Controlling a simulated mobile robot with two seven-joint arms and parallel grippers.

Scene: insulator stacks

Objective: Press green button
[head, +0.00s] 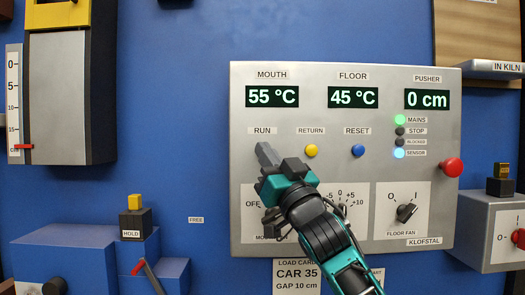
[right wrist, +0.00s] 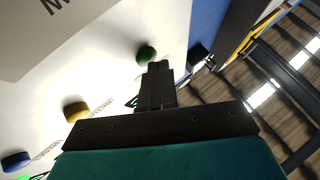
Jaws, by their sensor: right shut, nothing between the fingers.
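The green button (right wrist: 146,53) shows in the right wrist view, standing out from the pale panel face just beyond my fingertips. In the head view it is hidden behind my right gripper, below the RUN label (head: 262,131). My right gripper (head: 266,154) is shut and empty, with its tips in front of the panel under that label. In the right wrist view the shut fingers (right wrist: 158,72) point towards the green button and overlap its lower edge. I cannot tell whether they touch it. My left gripper is not in view.
The grey panel (head: 390,165) also bears a yellow button (head: 311,151), a blue button (head: 358,151), a red knob (head: 452,167) and a floor fan dial (head: 405,213). A small HOLD box (head: 136,224) stands at the lower left. Blue wall lies free left of the panel.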

